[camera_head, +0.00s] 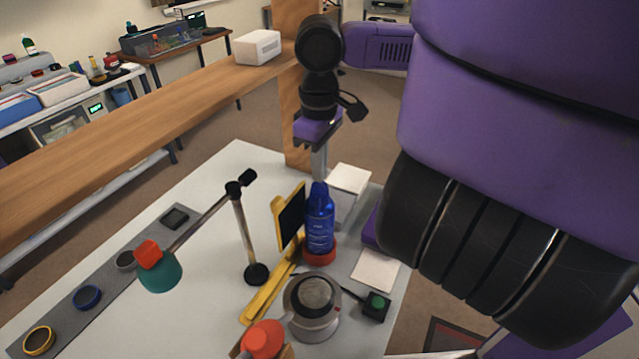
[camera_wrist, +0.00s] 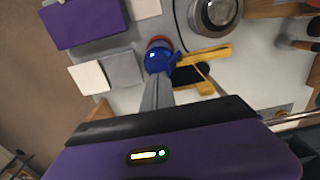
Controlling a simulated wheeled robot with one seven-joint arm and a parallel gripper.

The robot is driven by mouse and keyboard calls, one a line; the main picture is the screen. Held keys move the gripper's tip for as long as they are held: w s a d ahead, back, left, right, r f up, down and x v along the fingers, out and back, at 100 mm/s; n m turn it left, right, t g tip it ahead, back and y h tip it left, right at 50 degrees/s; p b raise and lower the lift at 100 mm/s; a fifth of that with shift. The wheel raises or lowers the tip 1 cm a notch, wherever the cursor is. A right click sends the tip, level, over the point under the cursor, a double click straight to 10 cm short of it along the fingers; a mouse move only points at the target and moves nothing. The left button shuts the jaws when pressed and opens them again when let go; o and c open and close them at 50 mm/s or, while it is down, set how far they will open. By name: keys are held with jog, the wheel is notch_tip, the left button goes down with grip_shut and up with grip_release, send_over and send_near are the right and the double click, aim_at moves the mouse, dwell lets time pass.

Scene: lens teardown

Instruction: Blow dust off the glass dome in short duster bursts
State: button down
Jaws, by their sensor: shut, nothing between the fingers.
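The blue duster can (camera_head: 320,222) stands upright in a red ring-shaped holder (camera_head: 320,256) on the white table. In the wrist view its blue top (camera_wrist: 158,60) lies just beyond my fingertips. My gripper (camera_head: 319,176) points down above the can, shut and empty; its grey fingers also show in the wrist view (camera_wrist: 157,88). Whether the fingertips touch the can's top I cannot tell. The round grey piece that looks like the glass dome on its base (camera_head: 313,296) sits in front of the can; it is partly cut off in the wrist view (camera_wrist: 216,12). Dust on it cannot be made out.
A yellow-framed black panel (camera_head: 291,217) stands close left of the can. A lamp with a green shade (camera_head: 160,275) reaches over the left side. A green-button box (camera_head: 375,306) sits right of the dome, and an orange-topped bottle (camera_head: 262,338) in front. White pads lie at right.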

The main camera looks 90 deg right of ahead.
jog(key=shift+f, duration=0.2)
jog(key=shift+f+b, duration=0.65)
jog(key=shift+f, duration=0.25)
jog(key=shift+r, duration=0.1)
dwell(0.8)
notch_tip(320, 180, up, 3)
jog(key=p, duration=0.3)
jog(key=shift+f, duration=0.2)
dwell(3.4)
